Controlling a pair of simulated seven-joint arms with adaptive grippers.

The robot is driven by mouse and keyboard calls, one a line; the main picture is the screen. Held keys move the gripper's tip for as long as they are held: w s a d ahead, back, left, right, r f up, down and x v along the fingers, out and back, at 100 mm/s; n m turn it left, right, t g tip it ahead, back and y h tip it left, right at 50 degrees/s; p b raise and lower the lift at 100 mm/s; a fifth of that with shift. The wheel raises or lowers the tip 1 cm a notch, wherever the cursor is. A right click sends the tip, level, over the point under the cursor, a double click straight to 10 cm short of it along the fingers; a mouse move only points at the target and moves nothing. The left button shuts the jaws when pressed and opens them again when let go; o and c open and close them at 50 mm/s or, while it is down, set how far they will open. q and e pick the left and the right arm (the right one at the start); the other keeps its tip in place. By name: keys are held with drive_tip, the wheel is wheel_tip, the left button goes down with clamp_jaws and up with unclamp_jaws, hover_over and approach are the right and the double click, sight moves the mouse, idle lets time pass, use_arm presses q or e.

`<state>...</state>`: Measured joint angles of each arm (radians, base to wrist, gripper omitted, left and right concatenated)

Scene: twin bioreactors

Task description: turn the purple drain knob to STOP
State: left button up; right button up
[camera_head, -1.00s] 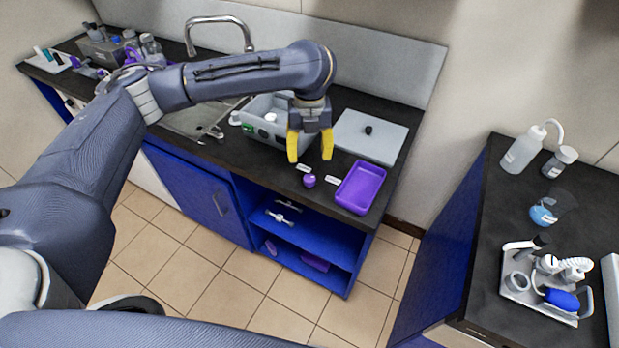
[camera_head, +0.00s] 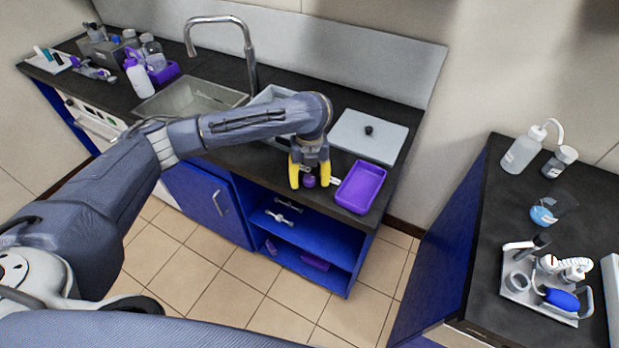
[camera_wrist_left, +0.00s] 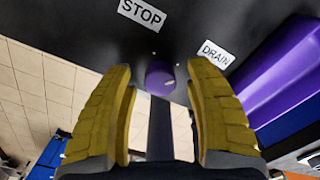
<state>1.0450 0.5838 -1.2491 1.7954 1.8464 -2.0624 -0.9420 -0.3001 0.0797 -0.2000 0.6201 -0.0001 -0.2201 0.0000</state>
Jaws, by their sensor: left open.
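The purple drain knob (camera_head: 309,181) sits on the dark counter near its front edge, just left of the purple tray. In the left wrist view the knob (camera_wrist_left: 160,78) lies ahead, between the yellow fingertips, with a small pale mark on its right side. A STOP label (camera_wrist_left: 142,13) is above it to the left, and a DRAIN label (camera_wrist_left: 215,54) is to its right. My left gripper (camera_head: 309,178) is open, with its fingers on either side of the knob in the head view. I cannot tell whether either finger touches it. My right gripper is not in view.
The purple tray (camera_head: 361,187) stands close to the right of the knob and also shows in the left wrist view (camera_wrist_left: 285,85). The sink (camera_head: 190,97) is to the left. Open blue shelves (camera_head: 312,246) are below the counter.

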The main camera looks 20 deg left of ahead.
use_arm(q)
drive_tip(key=shift+c, duration=0.3)
clamp_jaws()
drive_tip(key=shift+n, duration=0.3)
drive_tip(key=n, duration=0.8)
drive_tip(key=shift+n, duration=0.3)
drive_tip(key=n, duration=0.8)
drive_tip(key=shift+n, duration=0.5)
